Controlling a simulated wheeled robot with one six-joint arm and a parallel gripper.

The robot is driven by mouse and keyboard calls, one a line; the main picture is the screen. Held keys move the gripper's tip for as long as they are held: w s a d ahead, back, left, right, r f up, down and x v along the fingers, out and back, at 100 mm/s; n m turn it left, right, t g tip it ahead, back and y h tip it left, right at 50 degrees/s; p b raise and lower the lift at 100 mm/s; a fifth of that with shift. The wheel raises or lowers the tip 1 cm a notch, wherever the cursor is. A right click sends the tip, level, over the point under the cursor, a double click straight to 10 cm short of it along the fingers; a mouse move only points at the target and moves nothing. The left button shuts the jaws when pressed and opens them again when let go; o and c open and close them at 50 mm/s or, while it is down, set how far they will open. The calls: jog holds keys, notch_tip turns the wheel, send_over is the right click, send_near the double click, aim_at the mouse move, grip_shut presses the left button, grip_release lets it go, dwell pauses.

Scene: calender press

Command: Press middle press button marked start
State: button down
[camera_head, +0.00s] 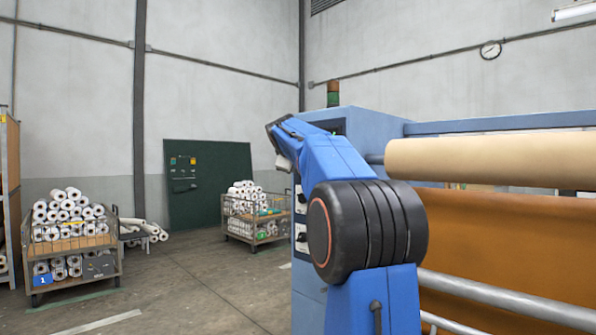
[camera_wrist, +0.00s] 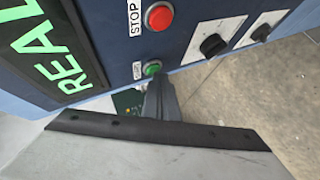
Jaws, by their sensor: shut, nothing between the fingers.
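The green start button (camera_wrist: 152,68) sits on the dark blue panel of the press in the wrist view, beside a small white label. The red stop button (camera_wrist: 159,18) is above it, next to a white STOP label. My gripper (camera_wrist: 157,82) is shut and empty, its dark fingertips just below the green button in the picture. I cannot tell whether they touch it. In the head view my blue arm hides the buttons and my fingers.
A display with green letters (camera_wrist: 62,85) is left of the buttons, and two black rotary knobs (camera_wrist: 213,45) are right of them. The blue press cabinet (camera_head: 376,128) stands behind my arm, with a beige roll (camera_head: 490,160) at right. Carts of white rolls (camera_head: 75,250) stand at left; the floor between is clear.

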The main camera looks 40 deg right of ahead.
jog(key=shift+d, duration=0.15)
dwell(0.4)
jog(key=shift+a, duration=0.8)
jog(key=shift+s+a, duration=0.15)
jog(key=shift+a, duration=1.1)
jog(key=shift+s+a, duration=0.1)
jog(key=shift+a, duration=1.15)
jog(key=shift+a, duration=0.1)
jog(key=s+a+f+m+g+y, duration=0.1)
jog(key=s+a+f+y, duration=0.2)
jog(key=s+a+f, duration=0.8)
jog(key=s+a+f+m+g+y, duration=0.1)
jog(key=s+a+f+m+y, duration=0.1)
jog(key=s+a+f, duration=0.9)
jog(key=s+a+f+m+g+y, duration=0.2)
jog(key=s+a+f+y, duration=0.2)
jog(key=s+a+f, duration=0.7)
jog(key=s+f, duration=1)
jog(key=f, duration=0.3)
jog(key=shift+s, duration=0.35)
